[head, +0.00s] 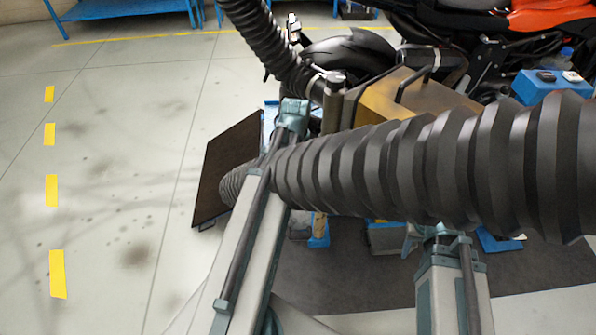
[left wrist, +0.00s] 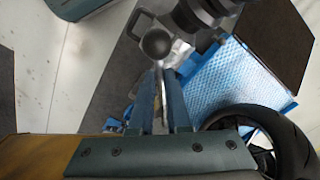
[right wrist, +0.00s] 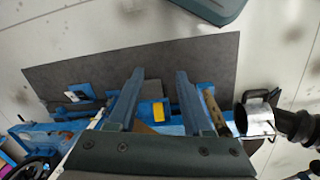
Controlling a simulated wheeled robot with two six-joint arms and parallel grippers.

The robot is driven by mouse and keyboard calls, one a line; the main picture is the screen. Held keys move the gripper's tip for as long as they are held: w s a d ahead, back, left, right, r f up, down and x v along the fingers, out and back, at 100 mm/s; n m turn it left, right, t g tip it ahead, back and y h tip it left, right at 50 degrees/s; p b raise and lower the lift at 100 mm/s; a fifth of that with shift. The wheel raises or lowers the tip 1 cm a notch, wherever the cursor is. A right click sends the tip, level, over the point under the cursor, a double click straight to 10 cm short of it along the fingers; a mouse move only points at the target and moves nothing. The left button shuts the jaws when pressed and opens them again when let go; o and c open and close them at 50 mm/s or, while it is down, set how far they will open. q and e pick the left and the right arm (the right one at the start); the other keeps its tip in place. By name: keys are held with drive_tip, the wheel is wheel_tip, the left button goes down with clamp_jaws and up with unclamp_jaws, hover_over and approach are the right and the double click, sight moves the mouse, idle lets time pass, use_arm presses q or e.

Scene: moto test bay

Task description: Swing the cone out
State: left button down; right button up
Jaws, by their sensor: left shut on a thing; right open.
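The cone, a silver nozzle with a dark round mouth and a loop handle, shows in the right wrist view (right wrist: 258,119) and at the top of the left wrist view (left wrist: 178,52). A black ribbed hose (right wrist: 298,127) runs off its back. My left gripper (left wrist: 162,78) is shut on a thin metal rod below the cone's mouth. My right gripper (right wrist: 159,76) is open and empty, to the left of the cone in its wrist view. In the head view the thick hose (head: 400,165) crosses in front and hides the cone and most of both grippers.
A gold-brown box (head: 400,95) with a black handle stands beyond the hose, before a motorcycle (head: 470,45). A dark board (head: 222,165) lies left. Blue holders with small parts (right wrist: 160,115) stand along the mat (right wrist: 60,72). The floor at far left is clear.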

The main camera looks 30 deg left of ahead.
use_arm(q)
drive_tip(key=c, duration=0.9)
unclamp_jaws()
wheel_tip(320, 180, up, 14)
drive_tip(key=p, duration=1.3)
drive_tip(key=shift+a+p, duration=0.2)
drive_tip(key=shift+p, duration=0.2)
drive_tip(key=shift+w+f, duration=0.1)
